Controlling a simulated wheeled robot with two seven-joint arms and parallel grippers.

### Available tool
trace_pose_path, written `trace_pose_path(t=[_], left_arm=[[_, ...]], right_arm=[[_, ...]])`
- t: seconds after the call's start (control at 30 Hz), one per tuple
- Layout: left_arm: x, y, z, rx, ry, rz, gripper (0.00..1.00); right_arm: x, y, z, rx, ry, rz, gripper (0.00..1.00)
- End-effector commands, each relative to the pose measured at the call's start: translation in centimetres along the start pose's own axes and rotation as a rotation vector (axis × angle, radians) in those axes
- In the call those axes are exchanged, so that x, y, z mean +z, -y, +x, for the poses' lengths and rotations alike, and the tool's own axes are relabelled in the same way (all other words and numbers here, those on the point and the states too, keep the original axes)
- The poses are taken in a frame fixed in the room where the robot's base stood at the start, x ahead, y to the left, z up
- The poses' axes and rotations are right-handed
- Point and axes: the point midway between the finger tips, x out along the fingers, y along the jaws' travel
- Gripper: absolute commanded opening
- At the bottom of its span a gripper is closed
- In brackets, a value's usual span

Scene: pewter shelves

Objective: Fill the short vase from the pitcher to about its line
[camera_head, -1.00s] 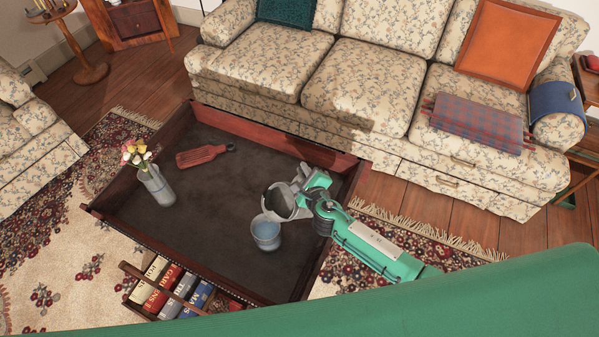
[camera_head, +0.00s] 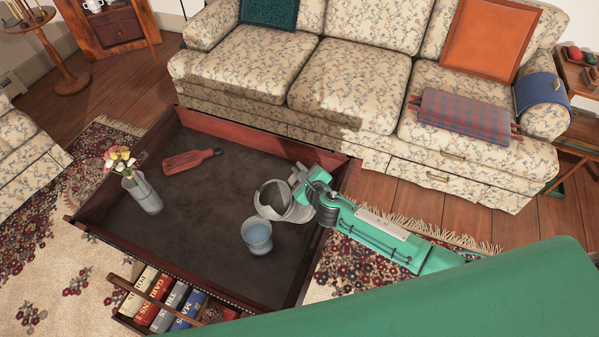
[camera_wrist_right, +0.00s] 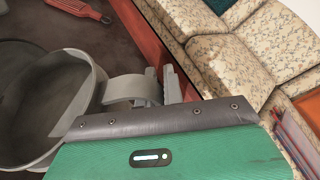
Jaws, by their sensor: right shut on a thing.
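The short vase (camera_head: 257,238) is a pale bluish, see-through vessel standing upright on the dark tray-like table top. I cannot tell its liquid level or line. The grey pitcher (camera_head: 301,211) is just behind and right of it, a small gap apart in the picture, with its wide mouth visible. My right gripper (camera_head: 304,184) is shut on the pitcher's handle, from the right. In the right wrist view the pitcher (camera_wrist_right: 88,108) fills the left side, its inside dark grey, with my right gripper (camera_wrist_right: 158,88) at its handle. My left gripper is not in view.
The low table (camera_head: 230,133) has raised wooden edges. A vase of flowers (camera_head: 146,193) stands at its left, and a red paddle-like board (camera_head: 188,162) lies toward the back. Books (camera_head: 160,300) sit in a holder at the front. A sofa (camera_head: 350,85) stands behind.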

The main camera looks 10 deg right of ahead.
Motion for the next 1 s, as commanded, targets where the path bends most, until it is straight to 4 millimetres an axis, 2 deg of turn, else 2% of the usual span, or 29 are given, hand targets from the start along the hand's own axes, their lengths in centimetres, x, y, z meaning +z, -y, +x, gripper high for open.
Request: trace_pose_path(t=[0.37,0.67,1.0], left_arm=[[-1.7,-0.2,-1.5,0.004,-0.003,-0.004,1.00],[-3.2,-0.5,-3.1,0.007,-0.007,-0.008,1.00],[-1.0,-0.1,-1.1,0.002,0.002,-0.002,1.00]], right_arm=[[-0.4,0.2,0.1,0.033,0.002,0.088,0.00],[-1.6,0.6,0.6,0.130,0.003,0.327,0.00],[-1.1,0.5,0.5,0.161,0.003,0.395,0.00]])
